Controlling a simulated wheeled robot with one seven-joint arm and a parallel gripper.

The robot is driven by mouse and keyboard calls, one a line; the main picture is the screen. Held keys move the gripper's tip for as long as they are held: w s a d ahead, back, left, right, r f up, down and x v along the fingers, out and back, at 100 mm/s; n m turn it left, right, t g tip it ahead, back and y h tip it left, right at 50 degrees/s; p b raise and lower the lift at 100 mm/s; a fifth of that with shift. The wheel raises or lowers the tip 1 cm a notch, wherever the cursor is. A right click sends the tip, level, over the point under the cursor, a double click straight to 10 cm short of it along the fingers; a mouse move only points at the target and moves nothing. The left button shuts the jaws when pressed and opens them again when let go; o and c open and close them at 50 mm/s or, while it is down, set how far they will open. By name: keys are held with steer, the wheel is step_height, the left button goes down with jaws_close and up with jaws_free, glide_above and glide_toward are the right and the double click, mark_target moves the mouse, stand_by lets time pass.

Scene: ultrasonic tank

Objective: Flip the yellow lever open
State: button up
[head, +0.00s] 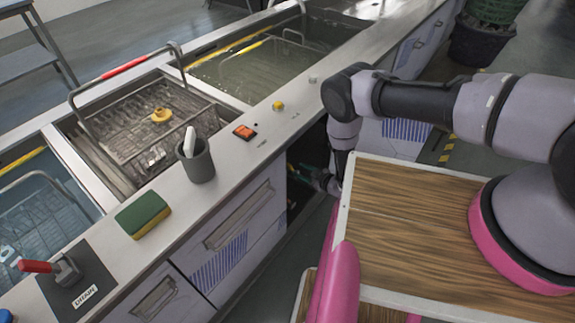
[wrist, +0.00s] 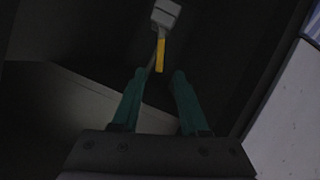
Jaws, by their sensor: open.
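The yellow lever (wrist: 161,56) shows in the wrist view, hanging down from a pale grey fitting (wrist: 166,14) in a dark space. Its lower end appears between and just beyond the tips of my gripper (wrist: 159,76). The two green fingers are apart and hold nothing; I cannot tell whether either touches the lever. In the head view my gripper (head: 303,172) reaches into a dark opening under the counter. The lever cannot be made out clearly there.
The counter (head: 222,160) above the opening carries a grey cup (head: 197,163), a green and yellow sponge (head: 143,215) and a red-handled lever (head: 38,267). Drawer fronts (head: 237,215) flank the opening on the left. A wooden-topped surface (head: 400,215) lies close on the right.

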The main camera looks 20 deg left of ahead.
mark_target(291, 167)
steer(key=x, duration=0.7)
steer(key=shift+w+a+f, duration=0.15)
steer(key=shift+a, duration=0.05)
jaws_close()
stand_by(1.1)
